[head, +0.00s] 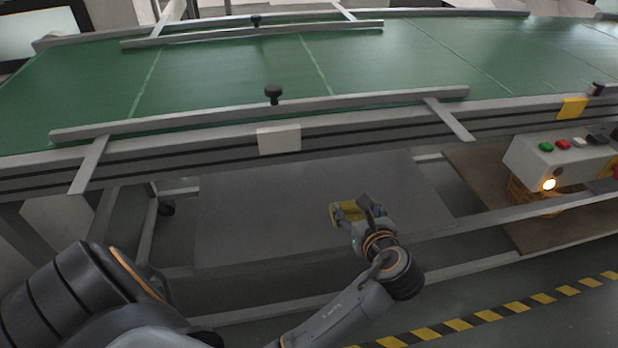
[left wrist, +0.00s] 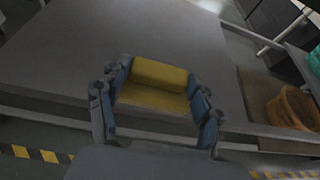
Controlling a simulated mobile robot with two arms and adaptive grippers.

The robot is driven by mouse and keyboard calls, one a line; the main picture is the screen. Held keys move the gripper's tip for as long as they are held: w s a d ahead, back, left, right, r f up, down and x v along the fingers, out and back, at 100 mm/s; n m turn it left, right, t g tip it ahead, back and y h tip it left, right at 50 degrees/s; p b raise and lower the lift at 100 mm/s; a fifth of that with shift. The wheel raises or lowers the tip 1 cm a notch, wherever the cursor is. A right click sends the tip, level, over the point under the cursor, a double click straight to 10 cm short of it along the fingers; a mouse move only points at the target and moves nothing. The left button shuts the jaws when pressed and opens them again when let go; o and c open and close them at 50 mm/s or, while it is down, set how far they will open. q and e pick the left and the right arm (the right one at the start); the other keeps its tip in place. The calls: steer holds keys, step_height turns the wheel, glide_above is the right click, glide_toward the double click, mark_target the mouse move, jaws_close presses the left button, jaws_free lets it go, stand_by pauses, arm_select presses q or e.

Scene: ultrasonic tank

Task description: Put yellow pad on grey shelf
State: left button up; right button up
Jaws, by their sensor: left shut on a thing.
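The yellow pad (head: 347,211) is between the fingers of my left gripper (head: 360,211), under the conveyor. In the left wrist view my left gripper (left wrist: 160,88) is shut on the yellow pad (left wrist: 158,75), with one blue-grey finger at each side of it. The grey shelf (head: 255,225) is the flat panel low beneath the conveyor; it also fills much of the left wrist view (left wrist: 70,55). The pad appears over the shelf; I cannot tell whether it touches it. My right gripper is not in view.
The green conveyor (head: 220,75) with metal side rails runs above the shelf. A metal bar (head: 500,213) runs along the front. A control box (head: 560,158) with coloured buttons is at right. An orange basket (left wrist: 292,108) stands right of the shelf. The shelf's left part is bare.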

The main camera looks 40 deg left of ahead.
mark_target(356, 214)
arm_select(q)
steer(key=f, duration=0.1)
steer(key=f+b, duration=0.1)
steer(key=f, duration=0.1)
steer(key=shift+w+a+f, duration=0.1)
steer(key=shift+w+a, duration=0.1)
steer(key=shift+w, duration=0.15)
steer(key=shift+w+a+f+b, duration=0.3)
steer(key=shift+w+f+b, duration=0.05)
steer(key=shift+f+b, duration=0.1)
steer(key=f+b+x, duration=0.1)
steer(key=x, duration=0.4)
steer(key=f+b+x, duration=0.1)
steer(key=b+x, duration=0.1)
steer(key=x, duration=0.3)
steer(key=d+f+b+x, duration=0.1)
steer(key=b+x, duration=0.1)
steer(key=x, duration=0.3)
steer(key=shift+s+f, duration=0.1)
steer(key=shift+s, duration=0.3)
steer(key=shift+f, duration=0.15)
steer(key=f+b, duration=0.2)
steer(key=f, duration=0.1)
steer(key=shift+w+a, duration=0.2)
steer(key=shift+f, duration=0.25)
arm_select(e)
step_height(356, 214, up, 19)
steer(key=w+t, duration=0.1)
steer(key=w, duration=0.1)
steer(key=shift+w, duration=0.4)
